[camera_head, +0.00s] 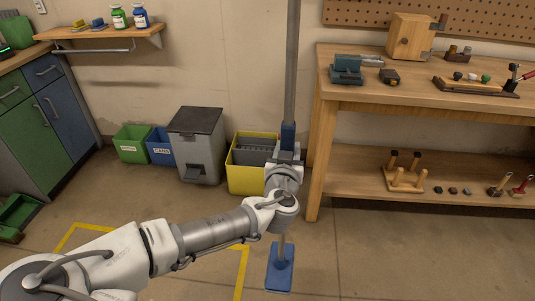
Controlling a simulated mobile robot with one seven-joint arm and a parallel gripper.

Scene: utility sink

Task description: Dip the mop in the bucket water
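The mop (292,70) stands upright, with a long grey pole, a blue sleeve and a flat blue head (280,272) low over the floor. I cannot tell whether the head touches the floor. My gripper (286,157) is at the pole just below the blue sleeve and appears shut around it; my wrist partly hides the fingers. The yellow bucket (247,181) stands against the wall, just left of and behind my gripper. A grey insert sits in its top. Its right side is partly hidden by my wrist, and no water is visible.
A grey bin (197,143), a blue bin (161,147) and a green bin (132,144) stand left of the bucket. A wooden workbench (420,95) with tools is at right. Yellow tape (240,275) marks the floor. The front right floor is clear.

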